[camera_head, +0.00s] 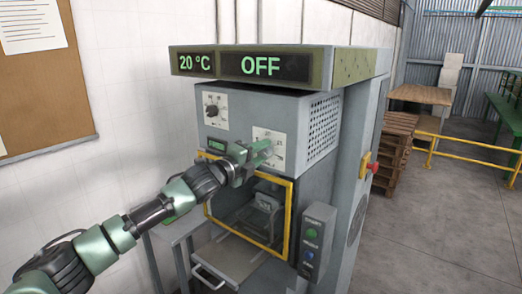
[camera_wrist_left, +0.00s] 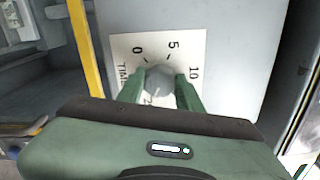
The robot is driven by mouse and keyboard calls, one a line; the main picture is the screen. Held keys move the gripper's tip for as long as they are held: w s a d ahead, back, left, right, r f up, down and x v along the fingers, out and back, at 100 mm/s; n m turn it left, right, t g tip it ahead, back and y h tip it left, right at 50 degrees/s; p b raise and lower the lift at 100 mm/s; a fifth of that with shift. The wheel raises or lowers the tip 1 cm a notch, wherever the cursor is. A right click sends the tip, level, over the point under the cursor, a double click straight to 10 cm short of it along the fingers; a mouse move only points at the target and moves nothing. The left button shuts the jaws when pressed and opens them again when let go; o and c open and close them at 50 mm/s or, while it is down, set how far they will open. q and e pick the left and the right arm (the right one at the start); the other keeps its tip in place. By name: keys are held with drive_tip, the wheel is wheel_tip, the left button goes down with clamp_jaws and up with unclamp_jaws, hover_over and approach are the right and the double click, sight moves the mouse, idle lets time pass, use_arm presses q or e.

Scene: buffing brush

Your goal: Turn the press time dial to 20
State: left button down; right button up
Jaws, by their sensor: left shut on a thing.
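The press time dial (camera_wrist_left: 158,84) is a grey knob on a white plate (camera_wrist_left: 126,45) marked 0, 5 and 10, with part of the word TIME showing. In the head view this plate (camera_head: 280,160) is on the upper right of the press's grey front. My left gripper (camera_head: 264,150) is at the plate and hides the knob there. In the left wrist view my left gripper (camera_wrist_left: 160,93) has its two green fingers on either side of the knob, shut on it. The rest of the scale is hidden, and I cannot tell which number the dial points to. My right gripper is not in view.
A second dial (camera_head: 212,107) is at the upper left of the press front. The top display (camera_head: 262,67) reads 20 °C and OFF. A yellow-framed opening (camera_head: 290,222) lies below, beside a button box (camera_head: 314,240). A red knob (camera_head: 373,167) sticks out at right.

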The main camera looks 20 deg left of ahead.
use_arm(q)
drive_tip(key=shift+f, duration=0.2)
drive_tip(key=c, duration=0.9)
unclamp_jaws()
drive_tip(key=shift+r, duration=0.1)
drive_tip(key=shift+c, duration=0.2)
drive_tip(key=shift+s, duration=0.1)
drive_tip(key=shift+s+a+b, duration=0.1)
drive_tip(key=shift+s+b, duration=0.15)
drive_tip(key=shift+b, duration=0.05)
drive_tip(key=b+v, duration=0.3)
drive_tip(key=v, duration=0.4)
